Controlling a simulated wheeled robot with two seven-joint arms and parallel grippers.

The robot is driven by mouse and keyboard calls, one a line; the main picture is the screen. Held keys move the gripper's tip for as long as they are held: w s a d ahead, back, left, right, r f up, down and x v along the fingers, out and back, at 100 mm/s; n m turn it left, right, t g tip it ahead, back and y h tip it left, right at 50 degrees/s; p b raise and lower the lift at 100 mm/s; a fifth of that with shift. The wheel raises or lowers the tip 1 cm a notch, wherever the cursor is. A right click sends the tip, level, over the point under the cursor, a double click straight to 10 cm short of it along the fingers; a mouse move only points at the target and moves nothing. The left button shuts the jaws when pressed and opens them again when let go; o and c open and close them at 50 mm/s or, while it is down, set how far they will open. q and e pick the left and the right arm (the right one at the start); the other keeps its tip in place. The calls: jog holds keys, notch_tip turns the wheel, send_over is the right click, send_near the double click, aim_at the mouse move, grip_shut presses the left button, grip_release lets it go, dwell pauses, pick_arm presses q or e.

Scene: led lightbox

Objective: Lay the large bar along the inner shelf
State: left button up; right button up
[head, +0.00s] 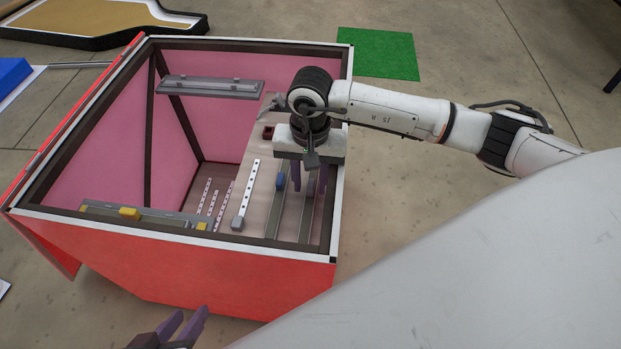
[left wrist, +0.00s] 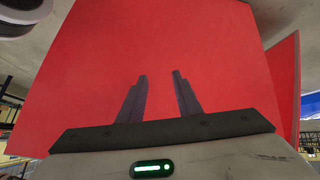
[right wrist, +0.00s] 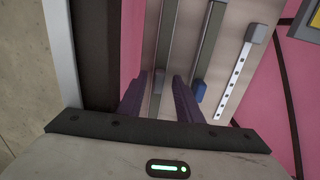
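A long bar with a dotted white strip and a grey end block (head: 245,195) lies on the inner shelf (head: 262,180) at the right side of the open box; it also shows in the right wrist view (right wrist: 237,72). My right gripper (head: 309,190) points down over the shelf's right part, beside that bar. Its purple fingers (right wrist: 158,85) are apart, with a thin grey rail (right wrist: 157,92) visible between them; I see nothing gripped. My left gripper (head: 194,322) is open and empty outside the box's near side, facing the red wall (left wrist: 160,50).
Several shorter dotted strips (head: 210,198) stand lower in the box. A grey rail with yellow blocks (head: 130,213) runs along the near wall and a grey ledge (head: 210,87) on the far wall. Grey rails (right wrist: 203,52) with a blue block (right wrist: 200,90) lie beside the bar.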

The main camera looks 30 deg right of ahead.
pick_arm(q)
jog(key=shift+s+a+r+n+t+p, duration=0.25)
jog(key=shift+a+r+n+t+p, duration=0.35)
jog(key=shift+p, duration=0.65)
pick_arm(e)
notch_tip(320, 180, up, 10)
jog(key=shift+d+r, duration=0.2)
pick_arm(q)
jog(key=shift+a+r, duration=0.1)
jog(key=shift+a, duration=0.05)
